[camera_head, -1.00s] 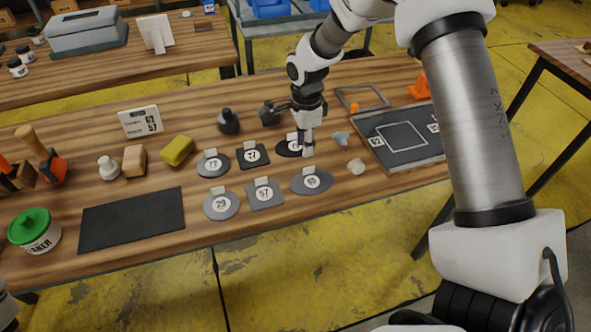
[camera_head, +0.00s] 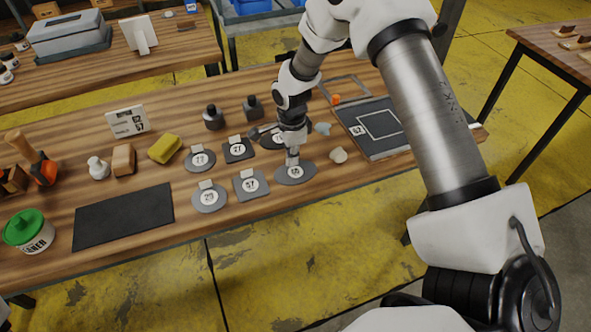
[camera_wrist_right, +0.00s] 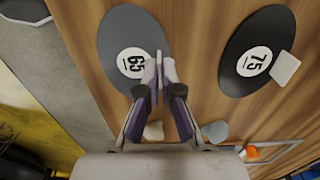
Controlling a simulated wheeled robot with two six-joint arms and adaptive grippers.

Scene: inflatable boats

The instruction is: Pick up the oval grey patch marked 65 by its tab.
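The oval grey patch marked 65 (camera_head: 284,178) lies on the wooden table, at the right end of the front row of patches. In the right wrist view the patch (camera_wrist_right: 118,35) shows its white number disc and its upright pale tab, seen edge-on. My right gripper (camera_wrist_right: 160,72) is over the patch's edge with a fingertip on each side of the tab. The fingers are close together and look shut on the tab. The patch still looks flat on the table. My left gripper is not in view.
A darker oval patch marked 75 (camera_wrist_right: 235,72) lies close by. Grey patches marked 57 (camera_head: 246,194) and 29 (camera_head: 207,206) are to the left. A pale lump (camera_head: 338,155) sits just right of the 65 patch. A framed dark board (camera_head: 393,143) is further right.

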